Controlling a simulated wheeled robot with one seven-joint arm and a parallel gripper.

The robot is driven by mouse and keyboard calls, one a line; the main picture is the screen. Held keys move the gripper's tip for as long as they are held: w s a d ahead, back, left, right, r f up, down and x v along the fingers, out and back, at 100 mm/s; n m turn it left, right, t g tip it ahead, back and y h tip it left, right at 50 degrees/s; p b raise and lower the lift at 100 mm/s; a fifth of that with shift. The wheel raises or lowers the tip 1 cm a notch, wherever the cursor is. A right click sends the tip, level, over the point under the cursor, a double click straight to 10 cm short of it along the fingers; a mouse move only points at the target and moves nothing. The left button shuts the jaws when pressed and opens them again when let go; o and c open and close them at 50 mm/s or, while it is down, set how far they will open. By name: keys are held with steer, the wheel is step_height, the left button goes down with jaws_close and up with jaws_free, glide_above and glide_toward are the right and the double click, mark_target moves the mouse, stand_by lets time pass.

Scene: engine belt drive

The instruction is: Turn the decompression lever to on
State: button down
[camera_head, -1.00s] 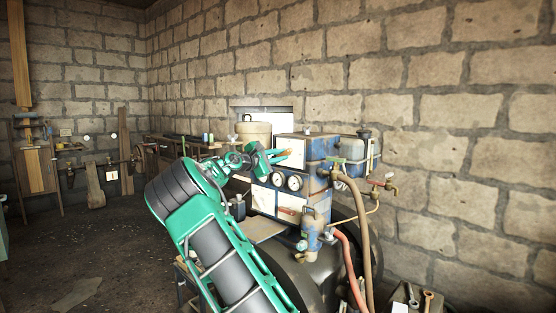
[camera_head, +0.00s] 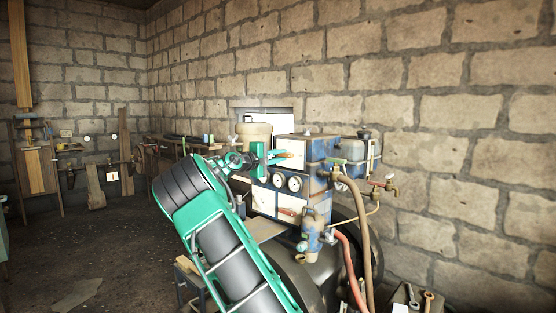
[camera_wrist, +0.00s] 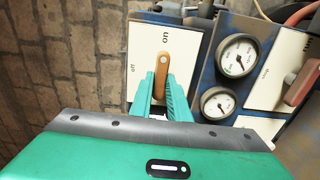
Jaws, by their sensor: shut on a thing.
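The decompression lever is an orange-brown handle (camera_wrist: 162,75) on a white plate (camera_wrist: 143,45) lettered "on" and "off" in the wrist view. Its free upper end, with a small pale spot, lies just below "on" and to the right of "off". My gripper (camera_wrist: 160,96) is shut on the lower part of the lever, one green finger on each side.
Two round gauges (camera_wrist: 238,57) sit on the panel right of the lever plate, close to my gripper. A red handle (camera_wrist: 304,84) stands farther right. In the head view, taps (camera_head: 390,187) and hoses (camera_head: 357,220) are on the unit's right side. A stone wall (camera_head: 440,90) stands behind.

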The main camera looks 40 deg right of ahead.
steer(key=shift+w+a+f, duration=0.15)
steer(key=shift+f, duration=0.2)
steer(key=c, duration=1.7)
jaws_free()
steer(key=shift+c, duration=0.2)
steer(key=shift+o, duration=0.3)
steer(key=shift+r, duration=0.15)
steer(key=a, duration=1)
steer(key=shift+s+a, duration=0.35)
steer(key=shift+s, duration=0.05)
steer(key=shift+d, duration=0.1)
